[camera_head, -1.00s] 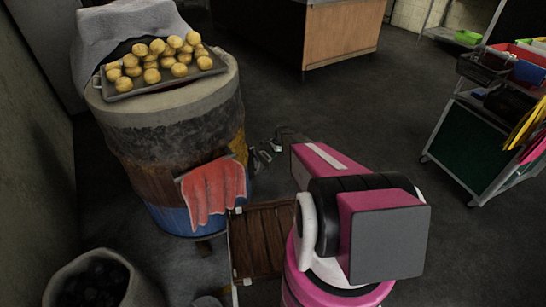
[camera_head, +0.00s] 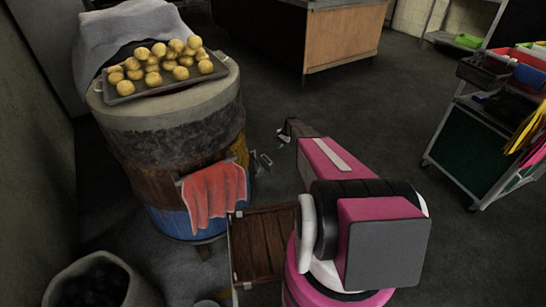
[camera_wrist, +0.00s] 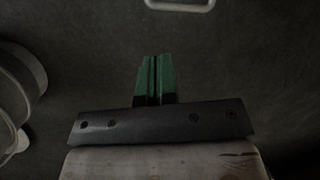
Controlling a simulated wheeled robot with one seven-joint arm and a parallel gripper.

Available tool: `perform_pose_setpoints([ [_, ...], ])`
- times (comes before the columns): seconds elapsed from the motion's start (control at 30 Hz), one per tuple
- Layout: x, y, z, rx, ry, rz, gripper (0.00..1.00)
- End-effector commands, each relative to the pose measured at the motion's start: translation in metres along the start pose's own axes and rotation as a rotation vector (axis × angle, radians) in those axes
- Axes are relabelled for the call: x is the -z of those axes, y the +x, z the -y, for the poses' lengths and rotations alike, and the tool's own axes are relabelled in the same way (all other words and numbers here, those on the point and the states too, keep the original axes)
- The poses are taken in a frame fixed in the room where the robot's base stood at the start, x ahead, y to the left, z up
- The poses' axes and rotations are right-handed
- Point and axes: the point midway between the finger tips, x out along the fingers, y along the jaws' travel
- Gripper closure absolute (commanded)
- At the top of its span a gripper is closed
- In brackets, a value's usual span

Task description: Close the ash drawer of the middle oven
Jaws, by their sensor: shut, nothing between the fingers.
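A barrel oven (camera_head: 165,125) stands at the left in the head view, with a blue lower part and a red cloth (camera_head: 215,193) hanging on its front right side. Small light metal pieces (camera_head: 263,160) show low beside its right side; I cannot tell whether they belong to the ash drawer. My gripper shows in the wrist view with green fingers (camera_wrist: 155,76) shut together and empty. A pale metal loop (camera_wrist: 180,4) lies beyond the fingertips at the top edge, apart from them. In the head view my arm mostly hides the gripper.
A tray of rolls (camera_head: 135,92) sits on the oven. A slatted wooden piece (camera_head: 258,245) stands between oven and arm. A sack of dark lumps (camera_head: 100,285) is at lower left. A trolley (camera_head: 475,145) stands at right. The floor behind the arm is clear.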

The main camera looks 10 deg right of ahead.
Motion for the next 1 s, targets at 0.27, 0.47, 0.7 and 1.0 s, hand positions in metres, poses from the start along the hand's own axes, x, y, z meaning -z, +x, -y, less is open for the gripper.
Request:
perform_pose_setpoints([
  [0.27, 0.016, 0.000, -0.003, 0.083, -0.439, 0.007, 1.00],
  [0.47, 0.028, -0.001, -0.006, 0.144, -0.758, -0.017, 1.00],
  [0.7, 0.042, -0.003, -0.008, 0.210, -1.130, -0.073, 1.00],
  [1.0, 0.052, -0.004, -0.011, 0.249, -1.406, -0.136, 1.00],
])
